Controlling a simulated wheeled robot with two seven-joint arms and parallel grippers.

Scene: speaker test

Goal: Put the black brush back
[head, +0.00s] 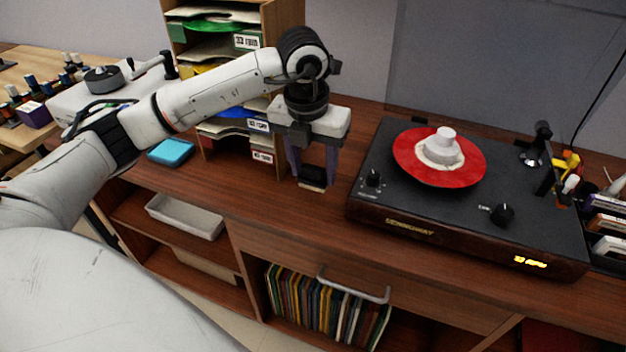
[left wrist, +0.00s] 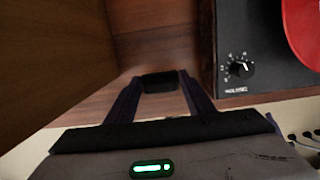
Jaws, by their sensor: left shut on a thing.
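My left gripper (head: 314,174) points down over the wooden counter, just left of the turntable (head: 365,205). It is shut on the black brush (head: 312,186), a small dark block with a pale lower edge. The brush is at or just above the counter top; I cannot tell if it touches. In the left wrist view the brush (left wrist: 160,82) sits between the two fingertips of the left gripper (left wrist: 160,88). The turntable's volume knob (left wrist: 242,68) is to the right there. My right gripper is in neither view.
A red record (head: 405,160) with a white piece on top lies on the turntable. A wooden sorter (head: 205,150) with sleeves stands behind my left arm. A blue box (head: 171,152) is to its left. Counter front left of the turntable is clear. Records (head: 320,305) stand in the shelf below.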

